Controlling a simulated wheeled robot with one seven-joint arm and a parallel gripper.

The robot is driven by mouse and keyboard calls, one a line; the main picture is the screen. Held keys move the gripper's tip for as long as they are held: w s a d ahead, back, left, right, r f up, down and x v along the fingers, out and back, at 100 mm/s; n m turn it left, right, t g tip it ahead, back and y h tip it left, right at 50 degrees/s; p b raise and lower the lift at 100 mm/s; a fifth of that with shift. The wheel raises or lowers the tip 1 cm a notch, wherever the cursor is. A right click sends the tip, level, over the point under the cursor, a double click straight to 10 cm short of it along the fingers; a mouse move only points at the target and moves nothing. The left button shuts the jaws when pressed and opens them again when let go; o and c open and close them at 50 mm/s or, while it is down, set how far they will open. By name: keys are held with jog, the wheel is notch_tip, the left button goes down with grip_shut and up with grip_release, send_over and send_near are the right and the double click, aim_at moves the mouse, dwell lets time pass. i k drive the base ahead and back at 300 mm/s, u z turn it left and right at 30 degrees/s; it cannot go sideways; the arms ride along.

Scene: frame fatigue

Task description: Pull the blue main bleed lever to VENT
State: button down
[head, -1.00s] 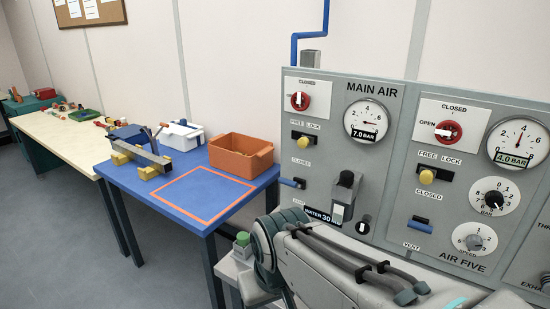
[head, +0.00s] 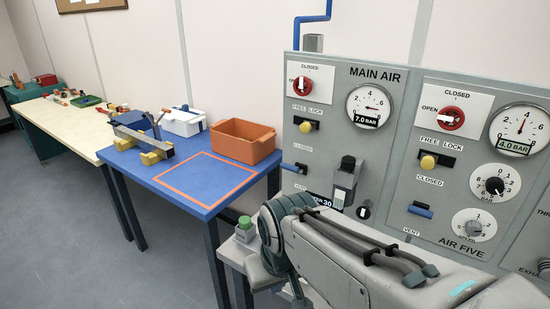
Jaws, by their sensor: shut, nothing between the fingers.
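The blue main bleed lever (head: 294,168) sticks out at the lower left of the MAIN AIR panel (head: 336,70). It lies about level, between the CLOSED label above and a VENT label (head: 299,187) below that is hard to read. My arm crosses the lower right, with its bend below the lever and apart from it in the picture. My gripper cannot be made out.
A similar blue lever (head: 421,211) sits on the AIR FIVE panel. A grey block with a black knob (head: 347,163) juts out right of the main lever. A blue table (head: 170,168) with an orange bin (head: 243,142) stands to the left.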

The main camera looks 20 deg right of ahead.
aim_at(292, 168)
jog(key=z, duration=0.5)
jog(key=k, duration=1.25)
jog(key=u, duration=0.35)
jog(key=i, duration=0.7)
jog(key=u, duration=0.8)
jog(key=i, duration=0.75)
jog(key=z, duration=0.75)
jog(key=i, duration=0.65)
jog(key=z, duration=0.6)
